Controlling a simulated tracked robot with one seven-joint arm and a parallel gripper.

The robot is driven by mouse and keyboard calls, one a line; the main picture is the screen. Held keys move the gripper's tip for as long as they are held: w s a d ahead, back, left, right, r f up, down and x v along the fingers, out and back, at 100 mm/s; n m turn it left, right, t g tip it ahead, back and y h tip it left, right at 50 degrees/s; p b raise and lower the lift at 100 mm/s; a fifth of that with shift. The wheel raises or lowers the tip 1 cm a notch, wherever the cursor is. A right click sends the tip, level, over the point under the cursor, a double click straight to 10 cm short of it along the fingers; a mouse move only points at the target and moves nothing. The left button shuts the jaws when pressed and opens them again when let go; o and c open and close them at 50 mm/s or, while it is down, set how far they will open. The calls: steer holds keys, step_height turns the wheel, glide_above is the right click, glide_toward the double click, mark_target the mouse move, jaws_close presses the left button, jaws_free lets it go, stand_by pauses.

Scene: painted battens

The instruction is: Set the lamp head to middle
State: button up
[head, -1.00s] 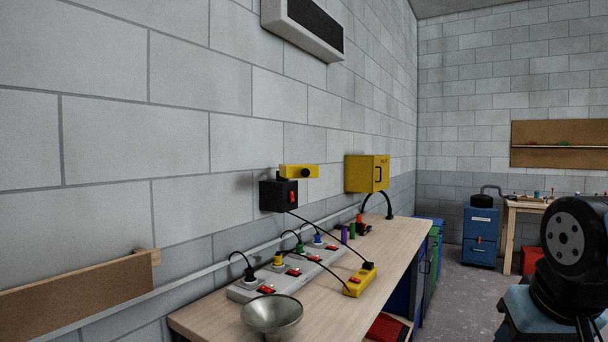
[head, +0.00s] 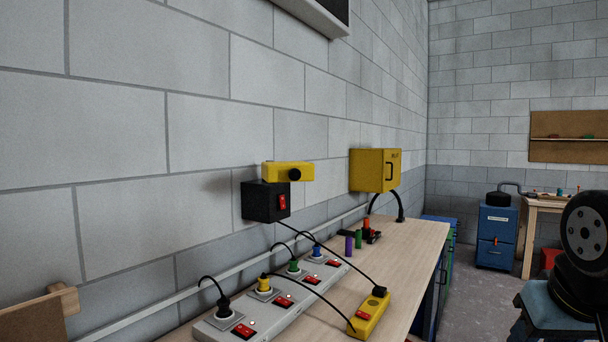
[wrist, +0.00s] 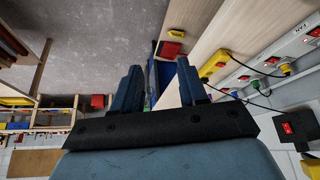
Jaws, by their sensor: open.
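I cannot pick out a lamp head for certain in the current views. A grey metal dish, which may be the lamp's shade, was on the near bench a second ago and is now outside the head view. My gripper (wrist: 160,84) shows in the wrist view with its two blue fingers apart and nothing between them. Beyond the fingers lie the floor and the bench edge. A black box with a red switch (head: 266,201) and a yellow box with a black knob (head: 288,172) are on the wall.
The wooden bench (head: 408,255) runs along the wall. On it are a grey power strip (head: 265,309) with several plugs and red switches, and a yellow switch block (head: 369,314). A yellow cabinet (head: 375,170) hangs beyond. Floor (head: 475,290) is open right of the bench.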

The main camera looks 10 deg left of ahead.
steer(key=shift+w, duration=0.35)
steer(key=shift+o, duration=1.3)
steer(key=shift+w+a+r, duration=0.1)
steer(key=shift+w+a, duration=0.05)
steer(key=shift+a, duration=0.05)
steer(key=m+y, duration=0.3)
steer(key=y, duration=1.4)
glide_toward(295, 175)
steer(key=shift+m, duration=0.3)
steer(key=x, duration=1)
steer(key=shift+w+a, duration=0.1)
steer(key=shift+w, duration=0.35)
steer(key=shift+c, duration=0.5)
steer(key=shift+f, duration=0.2)
jaws_close()
